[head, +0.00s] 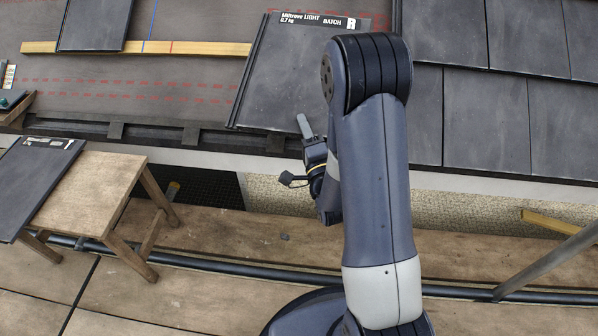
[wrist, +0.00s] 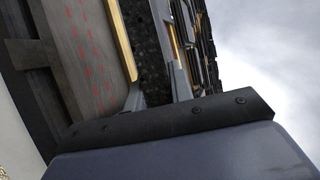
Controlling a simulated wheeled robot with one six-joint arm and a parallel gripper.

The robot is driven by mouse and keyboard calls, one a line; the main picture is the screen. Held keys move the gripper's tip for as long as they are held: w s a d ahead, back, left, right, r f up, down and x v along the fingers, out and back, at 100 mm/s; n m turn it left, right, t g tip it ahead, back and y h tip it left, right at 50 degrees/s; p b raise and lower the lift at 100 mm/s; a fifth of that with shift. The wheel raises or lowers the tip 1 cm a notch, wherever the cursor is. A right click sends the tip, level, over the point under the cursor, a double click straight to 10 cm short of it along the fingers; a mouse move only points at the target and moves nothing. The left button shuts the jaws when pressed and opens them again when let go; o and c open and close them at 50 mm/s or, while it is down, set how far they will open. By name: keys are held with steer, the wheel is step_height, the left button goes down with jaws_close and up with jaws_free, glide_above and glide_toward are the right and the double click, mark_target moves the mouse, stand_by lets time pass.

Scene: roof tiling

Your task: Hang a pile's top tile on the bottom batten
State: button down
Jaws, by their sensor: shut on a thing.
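My gripper (head: 305,126) is shut on a dark grey tile (head: 285,85) at its lower edge in the head view. In the wrist view a dark rough tile face (wrist: 152,60) shows between the gripper's fingers (wrist: 158,92). Another labelled dark tile (head: 35,185) lies on a wooden trestle (head: 100,185) at the left; how many lie under it is hidden.
Laid tiles (head: 490,115) cover the roof at the right. A single tile (head: 95,25) hangs higher at the left. Bare underlay (head: 130,90) with red dashed lines lies between. A plank walkway (head: 230,240) and a slanted grey pole (head: 550,262) are in front.

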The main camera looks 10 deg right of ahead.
step_height(320, 180, down, 9)
steer(key=a+n+t+y+b, duration=0.1)
steer(key=n+y+b, duration=0.1)
steer(key=b, duration=1.1)
steer(key=w+d+f, duration=0.3)
steer(key=w+f, duration=0.4)
steer(key=w, duration=0.5)
steer(key=shift+d, duration=0.4)
steer(key=shift+r, duration=0.1)
steer(key=shift+f, duration=0.2)
stand_by(0.6)
steer(key=shift+r, duration=0.1)
stand_by(0.5)
stand_by(0.8)
